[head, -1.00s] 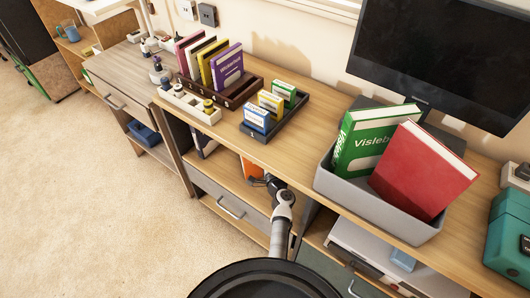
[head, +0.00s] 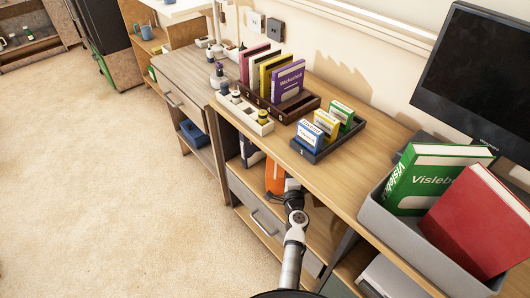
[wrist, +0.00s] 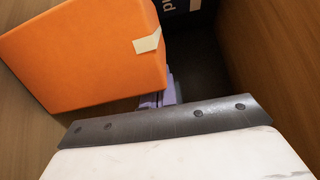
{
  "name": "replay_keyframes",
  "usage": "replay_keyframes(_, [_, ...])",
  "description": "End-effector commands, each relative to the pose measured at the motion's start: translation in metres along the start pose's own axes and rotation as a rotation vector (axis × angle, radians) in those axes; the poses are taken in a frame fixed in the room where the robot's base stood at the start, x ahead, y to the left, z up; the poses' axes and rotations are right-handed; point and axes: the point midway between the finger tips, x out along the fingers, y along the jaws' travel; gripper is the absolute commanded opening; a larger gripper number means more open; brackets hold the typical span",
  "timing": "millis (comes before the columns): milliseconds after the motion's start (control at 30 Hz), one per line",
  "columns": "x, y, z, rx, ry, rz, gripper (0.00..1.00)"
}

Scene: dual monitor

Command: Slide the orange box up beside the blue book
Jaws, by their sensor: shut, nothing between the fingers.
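The orange box (head: 274,178) stands on the open shelf below the desk top, partly hidden by my arm and the desk edge. In the wrist view the orange box (wrist: 80,55) is large at upper left, tilted in the picture, with a pale tag at its edge. The dark blue book (head: 250,152) is on the same shelf to its left; a corner of the book (wrist: 181,6) with white lettering shows at the top of the wrist view. My gripper (head: 291,186) is at the shelf opening, close beside the box, shut and empty. Whether it touches the box is unclear.
The desk top overhangs the shelf, and a wooden wall (wrist: 285,65) closes one side in the wrist view. A drawer (head: 255,208) lies below. On top are book holders, a small box tray (head: 318,152) and a grey bin (head: 410,235) with books. Dark free space lies beyond the box.

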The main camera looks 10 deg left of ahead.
Motion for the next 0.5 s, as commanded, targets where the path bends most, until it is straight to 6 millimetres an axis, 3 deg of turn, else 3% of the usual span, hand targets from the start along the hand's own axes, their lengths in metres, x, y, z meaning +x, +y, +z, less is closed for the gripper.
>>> replay_keyframes(133, [0.003,0.001,-0.006,-0.002,0.000,-0.001,0.00])
replay_keyframes(500, [0.002,-0.087,-0.005,-0.003,-0.001,-0.002,0.00])
